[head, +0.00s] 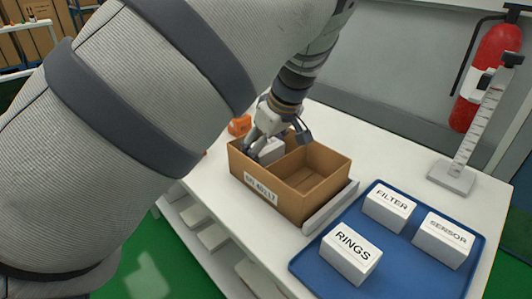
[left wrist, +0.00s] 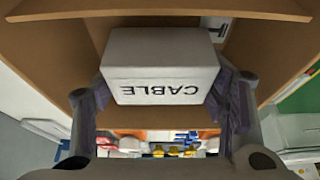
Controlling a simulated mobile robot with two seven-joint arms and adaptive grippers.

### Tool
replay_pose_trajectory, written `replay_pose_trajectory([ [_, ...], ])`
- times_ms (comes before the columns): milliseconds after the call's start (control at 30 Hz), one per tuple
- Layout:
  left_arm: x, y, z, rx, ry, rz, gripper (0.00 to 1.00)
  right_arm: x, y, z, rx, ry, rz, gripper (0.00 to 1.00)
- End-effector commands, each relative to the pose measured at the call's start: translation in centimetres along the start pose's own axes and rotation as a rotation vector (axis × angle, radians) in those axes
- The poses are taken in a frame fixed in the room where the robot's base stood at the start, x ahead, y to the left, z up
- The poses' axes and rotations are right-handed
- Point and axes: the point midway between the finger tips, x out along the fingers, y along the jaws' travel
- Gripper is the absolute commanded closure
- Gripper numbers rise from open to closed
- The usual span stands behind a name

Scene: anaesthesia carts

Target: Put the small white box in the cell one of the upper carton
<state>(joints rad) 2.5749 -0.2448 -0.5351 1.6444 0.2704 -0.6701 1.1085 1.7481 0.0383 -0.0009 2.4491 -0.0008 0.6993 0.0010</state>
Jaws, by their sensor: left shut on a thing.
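A small white box marked CABLE (left wrist: 163,68) is between the fingers of my left gripper (head: 279,139), which is shut on it. The same box shows partly in the head view (head: 271,151), inside the open brown carton (head: 263,194). The carton has a divider (head: 289,162). The box is in the cell on the far left side of the divider, below the rim in part. In the left wrist view, cardboard walls (left wrist: 45,65) stand around the box. Whether it touches the carton floor cannot be told. My right gripper is not in view.
A blue tray (head: 397,256) to the right holds white boxes marked RINGS (head: 350,253), FILTER (head: 390,209) and SENSOR (head: 443,239). A ruler stand (head: 452,178) stands behind it. A small orange object (head: 239,125) is left of the carton. A fire extinguisher (head: 497,72) hangs on the wall.

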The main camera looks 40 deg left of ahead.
Motion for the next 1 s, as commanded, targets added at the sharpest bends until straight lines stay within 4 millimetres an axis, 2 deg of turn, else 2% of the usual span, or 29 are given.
replay_pose_trajectory([
  [67, 1.4, -0.1, 0.6, 0.002, -0.001, -0.005, 0.69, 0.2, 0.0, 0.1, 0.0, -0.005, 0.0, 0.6],
  [400, 1.7, -0.1, 0.7, 0.002, 0.0, -0.002, 0.69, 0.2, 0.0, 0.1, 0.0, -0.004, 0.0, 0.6],
  [433, 1.6, -0.1, 0.7, 0.002, 0.0, -0.002, 0.27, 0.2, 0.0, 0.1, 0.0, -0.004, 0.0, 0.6],
  [467, 1.6, -0.1, 0.7, 0.002, 0.0, -0.002, 0.25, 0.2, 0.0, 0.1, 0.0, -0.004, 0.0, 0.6],
  [800, 1.2, 0.0, 0.5, 0.001, 0.0, 0.001, 0.25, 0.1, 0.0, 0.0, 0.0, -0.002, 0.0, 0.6],
  [867, 0.1, 0.1, 0.5, 0.001, 0.001, 0.004, 0.25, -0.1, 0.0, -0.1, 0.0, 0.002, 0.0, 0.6],
  [1000, -3.8, 0.1, 0.4, 0.001, 0.003, 0.009, 0.25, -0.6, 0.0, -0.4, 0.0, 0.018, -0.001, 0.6],
])
